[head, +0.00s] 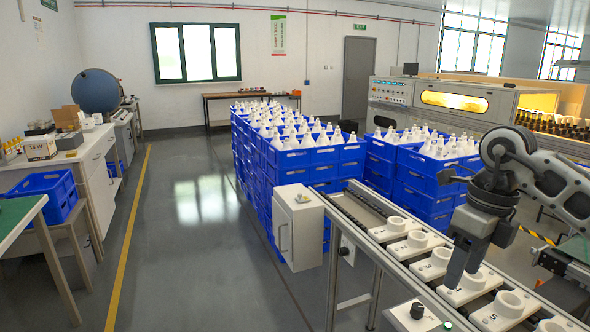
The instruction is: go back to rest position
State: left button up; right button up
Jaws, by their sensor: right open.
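My right gripper (464,275) comes in from the right side of the head view. Its jaws are open and point down over the row of white numbered sockets on the conveyor (345,207). The fingertips overlap a white socket (432,264) near its right side; I cannot tell whether they touch it. No bulb shows between the fingers. Another white socket (508,304) lies just in front of the gripper. My left gripper is not in view.
Blue crates (300,157) full of white bulbs stand stacked behind the conveyor. A grey box (298,228) stands at its far end, and a black knob (417,311) at its near edge. A workbench (95,150) is at left. The floor (190,240) between is clear.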

jog(key=s+a+f+n+g+y+b, duration=0.15)
jog(key=a+f+y, duration=0.25)
jog(key=a, duration=0.5)
jog(key=s+a+f+g+y, duration=0.1)
jog(key=s+a+f+y, duration=0.25)
jog(key=a, duration=0.55)
jog(key=s+a+r+m+t+y+b, duration=0.25)
jog(key=a+m+y, duration=0.55)
jog(key=y, duration=0.4)
jog(key=w+d+f+m+t+h, duration=0.1)
jog(key=d+f+m+t+h, duration=0.4)
jog(key=m+t, duration=0.6)
jog(key=w+d+f+m+t+h, duration=0.1)
jog(key=d+f+m+t+h, duration=0.2)
jog(key=f+m+t+h, duration=0.8)
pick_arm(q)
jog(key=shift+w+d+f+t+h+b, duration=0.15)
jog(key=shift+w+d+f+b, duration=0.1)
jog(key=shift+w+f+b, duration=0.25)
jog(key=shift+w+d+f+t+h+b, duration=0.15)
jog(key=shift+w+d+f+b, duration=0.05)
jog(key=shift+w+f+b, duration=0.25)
pick_arm(e)
jog(key=s+d+f+m+g+h, duration=0.1)
jog(key=s+d+f+m+g, duration=0.4)
jog(key=s+f+m+g, duration=0.6)
jog(key=shift+s+f+m, duration=0.35)
jog(key=shift+f+m, duration=0.2)
jog(key=shift+f, duration=0.25)
